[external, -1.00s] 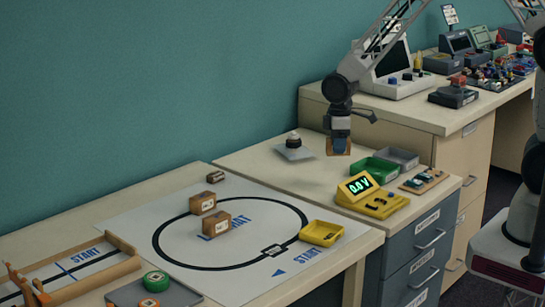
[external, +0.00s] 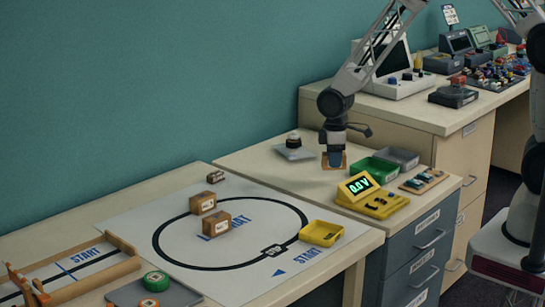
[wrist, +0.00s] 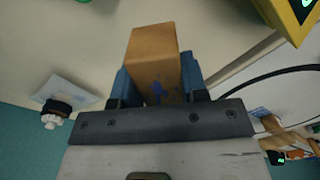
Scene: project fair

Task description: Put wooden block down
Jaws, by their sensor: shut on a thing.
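The wooden block (external: 340,167) is held in my gripper (external: 334,158) over the middle desk section, to the left of the green tray. In the wrist view the block (wrist: 153,55) sits between the two blue fingers of my gripper (wrist: 156,78), which press on its sides. A dark mark shows on its near face. In the external view the fingers cover much of the block. The block is low, close to the desk top (external: 265,165); I cannot tell whether its underside touches.
A grey-based button (external: 294,148) stands to the left of my gripper. A green tray (external: 373,170) and yellow meter (external: 372,197) are to the right. Brown blocks (external: 217,224) and a yellow tray (external: 321,233) sit on the white track mat (external: 145,225). Bare desk surrounds my gripper's left and front.

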